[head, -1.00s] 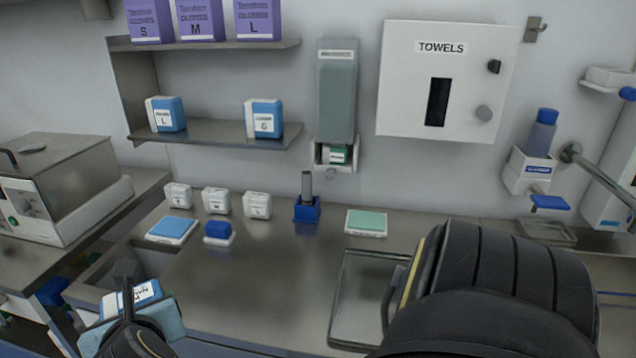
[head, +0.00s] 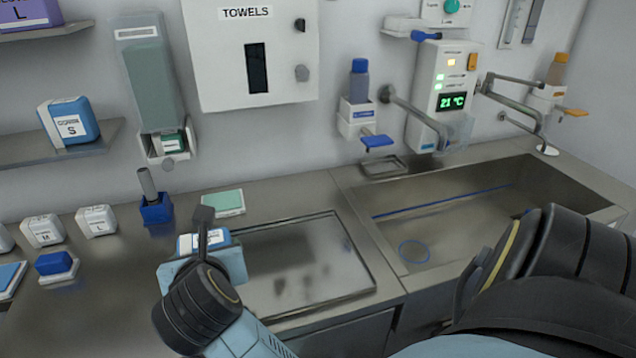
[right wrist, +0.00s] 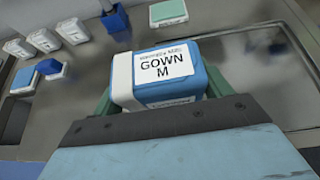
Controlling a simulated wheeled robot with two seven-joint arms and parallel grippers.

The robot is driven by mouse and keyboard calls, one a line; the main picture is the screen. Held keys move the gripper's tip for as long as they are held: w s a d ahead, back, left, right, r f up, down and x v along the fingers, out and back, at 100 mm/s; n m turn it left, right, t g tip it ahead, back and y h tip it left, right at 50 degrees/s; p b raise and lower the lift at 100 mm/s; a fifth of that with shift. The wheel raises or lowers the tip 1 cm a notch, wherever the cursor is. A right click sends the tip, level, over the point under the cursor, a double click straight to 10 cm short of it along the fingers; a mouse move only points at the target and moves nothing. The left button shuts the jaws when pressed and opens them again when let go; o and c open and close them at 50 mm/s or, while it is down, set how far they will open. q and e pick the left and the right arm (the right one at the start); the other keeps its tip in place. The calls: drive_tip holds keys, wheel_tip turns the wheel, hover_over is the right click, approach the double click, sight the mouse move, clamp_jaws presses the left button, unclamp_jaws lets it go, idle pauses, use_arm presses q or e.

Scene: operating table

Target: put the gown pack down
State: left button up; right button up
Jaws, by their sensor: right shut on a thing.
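The gown pack (head: 203,240) is a small blue and white block labelled "GOWN M". In the right wrist view the pack (right wrist: 165,78) sits between the greenish fingers. My right gripper (head: 205,258) is shut on it, above the steel counter (head: 110,300) by the left edge of a shallow steel tray (head: 368,272). The gripper hides part of the pack in the head view, and its underside is hidden. I cannot tell the gap to the counter. My left gripper is not in view.
A blue holder with a grey cylinder (head: 155,212) and a green-topped flat pack (head: 223,202) stand behind the pack. Small white boxes (head: 97,220) and a blue block (head: 54,263) are at left. A sink (head: 540,190) is at right. The tray looks empty.

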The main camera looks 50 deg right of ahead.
drive_tip(key=w+d+r+m+g+h+p, duration=0.3)
drive_tip(key=w+d+r+m+h+p, duration=0.15)
drive_tip(key=d+p, duration=0.45)
drive_tip(key=shift+m+g+y, duration=0.25)
drive_tip(key=shift+g, duration=0.05)
drive_tip(key=f, duration=0.6)
drive_tip(key=shift+w+d+f, duration=0.25)
drive_tip(key=shift+w+f, duration=0.05)
drive_tip(key=shift+f, duration=2.35)
drive_tip(key=shift+a, duration=0.1)
drive_tip(key=shift+f, duration=0.1)
drive_tip(key=o, duration=1.1)
drive_tip(key=shift+o, duration=0.2)
